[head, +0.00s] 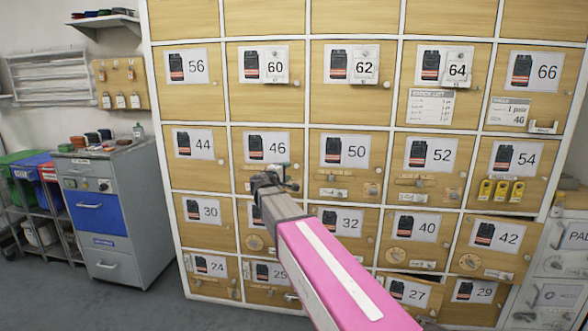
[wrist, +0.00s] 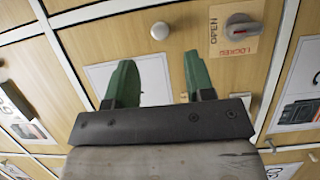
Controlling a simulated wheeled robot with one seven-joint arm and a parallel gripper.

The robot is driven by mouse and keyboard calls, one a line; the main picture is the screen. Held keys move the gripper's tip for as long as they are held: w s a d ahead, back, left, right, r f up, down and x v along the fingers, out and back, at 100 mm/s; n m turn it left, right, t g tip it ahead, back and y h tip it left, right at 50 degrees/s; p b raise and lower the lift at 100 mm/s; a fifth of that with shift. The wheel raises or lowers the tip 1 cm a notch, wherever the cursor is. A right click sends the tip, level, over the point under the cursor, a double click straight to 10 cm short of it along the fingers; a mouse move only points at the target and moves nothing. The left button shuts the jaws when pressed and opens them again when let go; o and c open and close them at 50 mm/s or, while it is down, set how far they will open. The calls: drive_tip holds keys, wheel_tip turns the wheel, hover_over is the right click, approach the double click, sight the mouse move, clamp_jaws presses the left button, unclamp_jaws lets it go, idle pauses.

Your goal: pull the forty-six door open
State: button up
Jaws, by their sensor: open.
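The forty-six door (head: 241,172) is a light wooden panel in the second column of the locker wall, with a white label reading 46. It looks shut. A grey turn latch (wrist: 242,25) sits on a plate marked OPEN and LOCKED. I cannot tell which door bears the knob and latch.
Doors 44 (head: 195,146) and 50 (head: 343,150) flank it, and door 60 (head: 262,66) is above. My pink arm covers part of the lower doors. A grey drawer cabinet (head: 104,215) stands at the left. Grey floor (head: 150,312) is free at lower left.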

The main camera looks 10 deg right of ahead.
sight(296, 166)
drive_tip(key=x, duration=0.6)
drive_tip(key=shift+w+d, duration=0.2)
drive_tip(key=shift+d, duration=0.05)
clamp_jaws()
